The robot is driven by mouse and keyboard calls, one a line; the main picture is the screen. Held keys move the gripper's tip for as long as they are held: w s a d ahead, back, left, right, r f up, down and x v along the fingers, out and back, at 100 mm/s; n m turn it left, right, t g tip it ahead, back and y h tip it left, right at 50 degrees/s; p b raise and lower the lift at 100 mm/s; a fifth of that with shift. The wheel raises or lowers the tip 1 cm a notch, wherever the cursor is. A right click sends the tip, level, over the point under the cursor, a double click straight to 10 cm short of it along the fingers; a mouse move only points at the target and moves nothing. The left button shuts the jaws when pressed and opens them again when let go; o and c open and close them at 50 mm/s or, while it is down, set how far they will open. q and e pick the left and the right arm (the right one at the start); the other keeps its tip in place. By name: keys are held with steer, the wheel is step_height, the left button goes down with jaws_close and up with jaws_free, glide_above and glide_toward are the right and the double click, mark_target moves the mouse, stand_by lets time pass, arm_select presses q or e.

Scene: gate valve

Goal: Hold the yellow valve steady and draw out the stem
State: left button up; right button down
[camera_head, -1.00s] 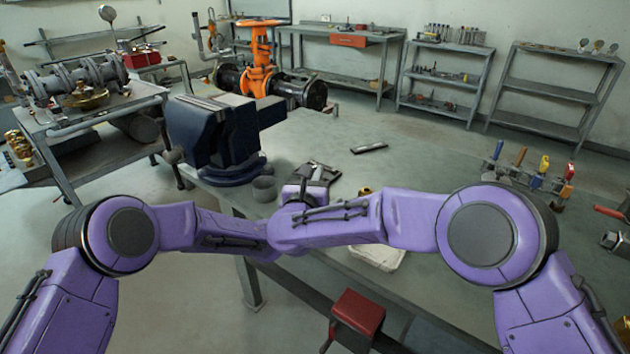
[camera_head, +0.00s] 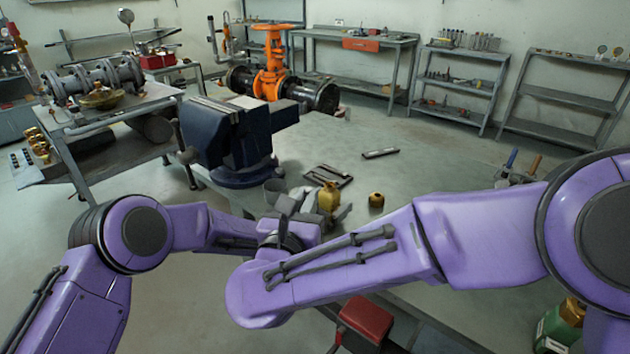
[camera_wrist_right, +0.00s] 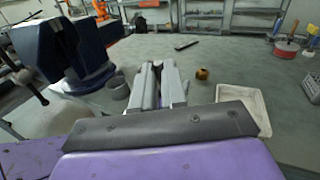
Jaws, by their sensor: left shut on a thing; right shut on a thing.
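The yellow valve (camera_head: 329,196) is a small yellow body above the bench, partly covered by grey gripper parts. My left gripper (camera_head: 287,207) comes in from the left and is shut on it, though the contact is partly hidden. My right arm reaches across to the same spot. In the head view its gripper is largely hidden behind its own links and the left gripper. In the right wrist view the right gripper (camera_wrist_right: 157,84) has its grey fingers close together, shut; the stem between them cannot be made out.
A blue vise (camera_head: 232,140) stands on the bench's left edge beside a small grey cup (camera_head: 274,191). A brass nut (camera_head: 376,199) and a flat dark bar (camera_head: 380,153) lie on the grey bench (camera_head: 440,165). A white tray (camera_wrist_right: 246,104) sits right of the gripper.

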stand_by(0.3)
arm_select(q)
steer(key=o, duration=1)
steer(key=shift+c, duration=0.2)
